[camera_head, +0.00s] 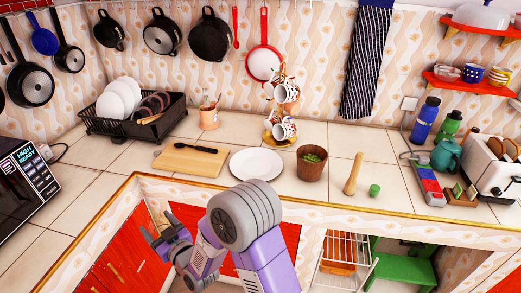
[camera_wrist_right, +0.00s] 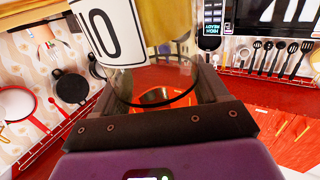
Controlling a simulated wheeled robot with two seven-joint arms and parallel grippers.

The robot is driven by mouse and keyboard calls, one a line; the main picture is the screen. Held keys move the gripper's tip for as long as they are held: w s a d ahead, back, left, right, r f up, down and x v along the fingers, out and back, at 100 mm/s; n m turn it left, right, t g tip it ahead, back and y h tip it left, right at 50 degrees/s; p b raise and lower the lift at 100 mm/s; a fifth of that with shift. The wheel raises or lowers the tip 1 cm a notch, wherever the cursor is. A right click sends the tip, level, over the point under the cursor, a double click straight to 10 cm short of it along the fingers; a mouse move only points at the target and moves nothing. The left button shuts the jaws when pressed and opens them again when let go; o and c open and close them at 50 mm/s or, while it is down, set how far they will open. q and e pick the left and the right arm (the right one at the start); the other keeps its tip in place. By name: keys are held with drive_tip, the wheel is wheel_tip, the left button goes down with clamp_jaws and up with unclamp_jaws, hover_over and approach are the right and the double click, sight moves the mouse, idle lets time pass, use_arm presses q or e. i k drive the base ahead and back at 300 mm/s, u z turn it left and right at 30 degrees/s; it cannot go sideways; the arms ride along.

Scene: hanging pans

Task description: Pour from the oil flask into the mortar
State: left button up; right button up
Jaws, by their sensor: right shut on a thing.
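The oil flask (camera_wrist_right: 165,25) is clear glass with yellow oil and a white label marked 10. It shows large in the right wrist view between the fingers of my right gripper (camera_wrist_right: 152,88), which is shut on it. In the head view my right gripper (camera_head: 163,238) is low, in front of the counter's front edge, and the flask is hard to make out there. The mortar (camera_head: 312,171) is a brown cup with green bits inside, standing on the counter well to the right of the gripper. My left gripper is not in view.
A white plate (camera_head: 256,164) and a cutting board (camera_head: 190,160) lie left of the mortar. A mug tree (camera_head: 284,110) stands behind it. A wooden pestle (camera_head: 353,175) and a small green thing (camera_head: 374,190) are to its right. The counter's front edge (camera_head: 330,205) lies between gripper and mortar.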

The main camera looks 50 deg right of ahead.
sight(312, 158)
drive_tip(key=u, duration=1.3)
drive_tip(key=k, duration=1.35)
drive_tip(key=z, duration=1.9)
